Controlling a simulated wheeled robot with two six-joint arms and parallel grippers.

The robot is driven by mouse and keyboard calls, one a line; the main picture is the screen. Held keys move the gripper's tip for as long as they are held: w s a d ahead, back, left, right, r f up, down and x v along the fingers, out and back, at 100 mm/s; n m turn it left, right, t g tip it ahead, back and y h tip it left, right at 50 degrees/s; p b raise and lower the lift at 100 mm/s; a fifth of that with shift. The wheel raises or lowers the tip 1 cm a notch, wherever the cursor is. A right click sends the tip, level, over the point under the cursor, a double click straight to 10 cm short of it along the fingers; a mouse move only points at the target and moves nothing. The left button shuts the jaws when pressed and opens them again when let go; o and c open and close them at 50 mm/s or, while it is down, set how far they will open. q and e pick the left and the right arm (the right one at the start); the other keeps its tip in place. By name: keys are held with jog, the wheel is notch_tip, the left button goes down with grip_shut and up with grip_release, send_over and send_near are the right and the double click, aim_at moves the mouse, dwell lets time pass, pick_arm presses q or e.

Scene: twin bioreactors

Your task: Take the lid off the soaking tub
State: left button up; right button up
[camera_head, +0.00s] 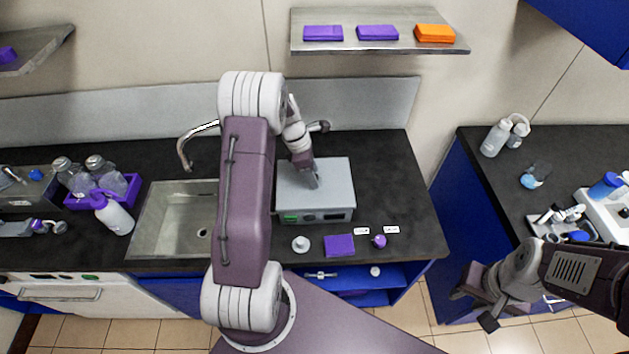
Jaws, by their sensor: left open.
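The soaking tub appears to be the grey box (290,214) on the dark counter, right of the sink, with a green display and dark panel on its front. Its flat grey lid (336,180) is on top and looks closed. My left gripper (314,181) points down at the middle of the lid. It is open; its fingers are small here, and I cannot tell whether they touch the lid or straddle a handle. My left arm hides the box's left side. My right gripper (467,304) is open and empty, low at the right over the floor, away from the tub.
A sink (165,220) with a faucet (187,150) lies left of the tub. A white round piece (301,244), a purple pad (339,245) and a purple knob-like piece (379,241) lie in front. Counter right of the tub is clear. A shelf (345,47) hangs above.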

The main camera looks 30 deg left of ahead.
pick_arm(q)
jog(key=shift+w+f, duration=0.25)
jog(key=shift+f, duration=0.1)
jog(key=shift+s+r, duration=0.1)
jog(key=shift+s, duration=0.05)
jog(key=c, duration=1)
grip_shut()
jog(key=shift+r, duration=0.55)
notch_tip(320, 180, up, 3)
jog(key=shift+r+b, duration=0.1)
jog(key=shift+b, duration=0.2)
jog(key=w+d+r+b, duration=0.1)
jog(key=d+r, duration=0.5)
jog(key=d, duration=0.5)
jog(key=shift+d+r, duration=0.3)
jog(key=shift+r, duration=0.05)
